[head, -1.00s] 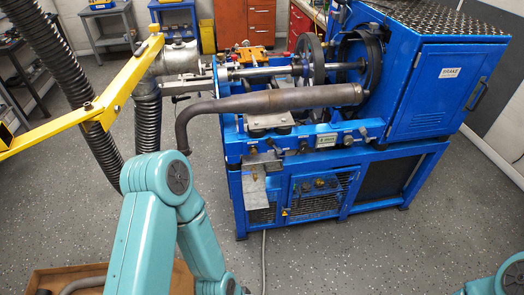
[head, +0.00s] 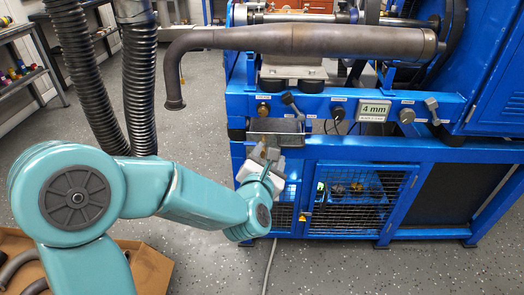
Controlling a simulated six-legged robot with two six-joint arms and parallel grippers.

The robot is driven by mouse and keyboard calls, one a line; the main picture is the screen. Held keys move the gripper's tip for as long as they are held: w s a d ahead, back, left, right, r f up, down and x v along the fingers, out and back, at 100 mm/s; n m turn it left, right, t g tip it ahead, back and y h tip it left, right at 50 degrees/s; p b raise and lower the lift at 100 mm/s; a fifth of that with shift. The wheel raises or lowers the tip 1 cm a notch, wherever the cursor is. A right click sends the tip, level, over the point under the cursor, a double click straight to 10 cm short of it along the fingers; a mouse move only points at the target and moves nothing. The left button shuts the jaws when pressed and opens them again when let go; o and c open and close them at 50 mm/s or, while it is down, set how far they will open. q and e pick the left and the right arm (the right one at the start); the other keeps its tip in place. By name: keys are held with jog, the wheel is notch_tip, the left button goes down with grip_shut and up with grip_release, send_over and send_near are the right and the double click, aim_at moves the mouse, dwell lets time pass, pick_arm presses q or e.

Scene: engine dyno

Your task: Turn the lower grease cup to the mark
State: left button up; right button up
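My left gripper (head: 268,156) reaches up in front of the blue stand, at the small grey metal box (head: 290,127) under the panel's left end. It seems to overlap the box's lower edge; I cannot tell whether it touches anything. Its fingers are too small to tell open from shut. I cannot clearly pick out the lower grease cup or its mark; the gripper may cover them. My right gripper is out of view.
The blue panel carries a dark knob (head: 264,109), a lever (head: 291,102), a "4 mm" display (head: 374,111) and a grey knob (head: 407,115). Black hoses (head: 138,80) stand left. A cardboard box (head: 150,268) lies low left.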

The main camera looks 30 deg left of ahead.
pick_arm(q)
jog(key=s+a+n+y+b, duration=0.1)
jog(key=a+n+y+b, duration=0.1)
jog(key=n, duration=0.3)
send_near(263, 113)
jog(key=shift+t, duration=0.3)
jog(key=x, duration=0.8)
jog(key=shift+w+a+f+b, duration=0.1)
jog(key=shift+a+f+b, duration=0.15)
jog(key=shift+f+b, duration=0.05)
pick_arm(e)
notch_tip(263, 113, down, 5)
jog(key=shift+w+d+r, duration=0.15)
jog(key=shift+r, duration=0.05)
pick_arm(q)
grip_shut()
